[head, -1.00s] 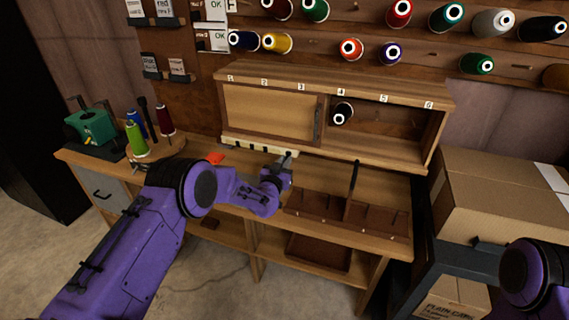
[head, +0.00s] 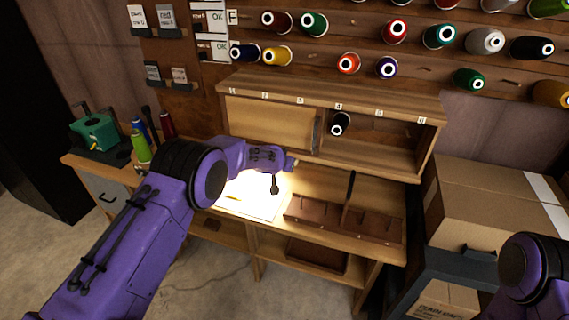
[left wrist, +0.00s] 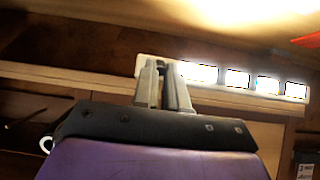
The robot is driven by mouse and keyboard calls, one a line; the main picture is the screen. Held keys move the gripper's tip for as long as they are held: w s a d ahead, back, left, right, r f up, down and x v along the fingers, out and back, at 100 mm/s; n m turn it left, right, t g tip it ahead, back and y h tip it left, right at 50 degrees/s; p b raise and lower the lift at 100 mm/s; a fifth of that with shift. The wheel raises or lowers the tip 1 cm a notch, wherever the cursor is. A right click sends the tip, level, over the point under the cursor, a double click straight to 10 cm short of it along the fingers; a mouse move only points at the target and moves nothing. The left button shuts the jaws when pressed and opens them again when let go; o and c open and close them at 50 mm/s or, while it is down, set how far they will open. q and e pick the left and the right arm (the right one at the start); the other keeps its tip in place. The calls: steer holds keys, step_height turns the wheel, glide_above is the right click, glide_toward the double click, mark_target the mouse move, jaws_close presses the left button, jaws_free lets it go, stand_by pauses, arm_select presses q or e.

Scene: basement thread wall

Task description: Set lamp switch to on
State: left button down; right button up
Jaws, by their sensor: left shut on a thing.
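The lamp (left wrist: 236,78) is a pale strip with several brightly lit panels in the left wrist view. It is mounted along the wooden cabinet's lower edge. My left gripper (left wrist: 163,88) is at one end of the strip, its two grey fingers closed there. The lamp switch is hidden between or behind the fingers, at the spot they are shut on. In the head view my left gripper (head: 290,163) is just under the cabinet front, and my arm hides most of the lamp. My right arm shows at the lower right, its gripper out of frame.
A bright pool of light lies on the workbench (head: 388,193) below the lamp. A brown divided tray (head: 310,216) sits to its right. The cabinet (head: 330,92) overhangs, with a black spool (head: 340,124) inside. Cardboard boxes (head: 490,190) stand at the right.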

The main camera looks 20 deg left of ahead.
arm_select(q)
steer(key=shift+w+r+g, duration=0.25)
steer(key=shift+r+g, duration=0.2)
steer(key=shift+g, duration=0.45)
steer(key=c, duration=1.2)
jaws_free()
steer(key=shift+a, duration=0.1)
steer(key=shift+o, duration=0.2)
steer(key=b+v, duration=0.2)
steer(key=v, duration=0.8)
steer(key=shift+r+b, duration=0.2)
steer(key=shift+b, duration=0.15)
steer(key=shift+s, duration=0.1)
